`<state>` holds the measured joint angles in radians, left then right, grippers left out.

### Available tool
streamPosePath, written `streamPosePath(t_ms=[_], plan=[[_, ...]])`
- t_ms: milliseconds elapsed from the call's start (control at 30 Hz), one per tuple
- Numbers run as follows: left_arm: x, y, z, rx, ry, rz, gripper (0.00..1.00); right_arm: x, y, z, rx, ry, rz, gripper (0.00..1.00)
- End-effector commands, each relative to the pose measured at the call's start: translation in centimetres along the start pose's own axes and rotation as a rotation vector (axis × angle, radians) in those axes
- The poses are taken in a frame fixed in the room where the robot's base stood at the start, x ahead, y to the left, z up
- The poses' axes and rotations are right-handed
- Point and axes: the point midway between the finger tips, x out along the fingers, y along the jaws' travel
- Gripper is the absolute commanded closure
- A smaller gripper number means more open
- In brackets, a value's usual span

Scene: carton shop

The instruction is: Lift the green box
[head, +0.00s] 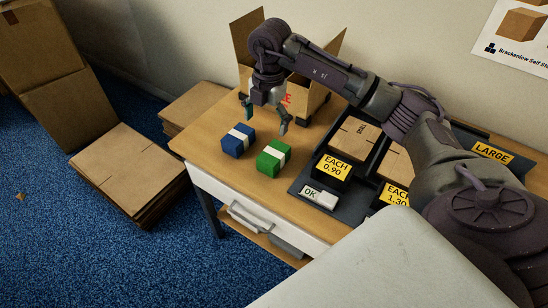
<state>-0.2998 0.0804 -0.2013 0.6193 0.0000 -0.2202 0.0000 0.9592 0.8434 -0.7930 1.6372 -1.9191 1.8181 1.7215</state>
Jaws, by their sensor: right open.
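The green box (274,158) with a white band sits on the wooden table (226,172), near its front edge. A blue box (238,140) with a white band stands just left of it, a small gap between them. My right gripper (266,118) hangs above and behind the two boxes, fingers pointing down and spread apart. It is open, with nothing between its fingers. It looks apart from the green box. My left gripper is not in view.
An open carton (312,98) stands behind the gripper. Right of the green box is a dark tray (298,187) with price signs and flat cartons. A drawer (250,212) is under the table's front. Flattened cardboard (128,165) lies on the blue carpet at left.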

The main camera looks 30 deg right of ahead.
Motion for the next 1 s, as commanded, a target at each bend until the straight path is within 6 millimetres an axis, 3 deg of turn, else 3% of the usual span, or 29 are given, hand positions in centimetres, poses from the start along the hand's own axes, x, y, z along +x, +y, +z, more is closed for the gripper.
streamPosePath(t_ms=[133, 433, 767, 1000], plan=[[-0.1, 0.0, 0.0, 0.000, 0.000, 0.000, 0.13, 0.3, -1.0, 1.6, 0.050, -0.050, -0.048, 0.08], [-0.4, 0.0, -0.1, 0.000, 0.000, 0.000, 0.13, 6.0, -1.4, 1.8, 0.048, -0.048, -0.049, 0.08], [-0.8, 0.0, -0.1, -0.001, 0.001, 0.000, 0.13, 8.9, -1.5, 2.1, 0.047, -0.047, -0.046, 0.08], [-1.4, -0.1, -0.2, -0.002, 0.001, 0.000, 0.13, 12.4, -1.8, 2.5, 0.046, -0.047, -0.046, 0.08]])
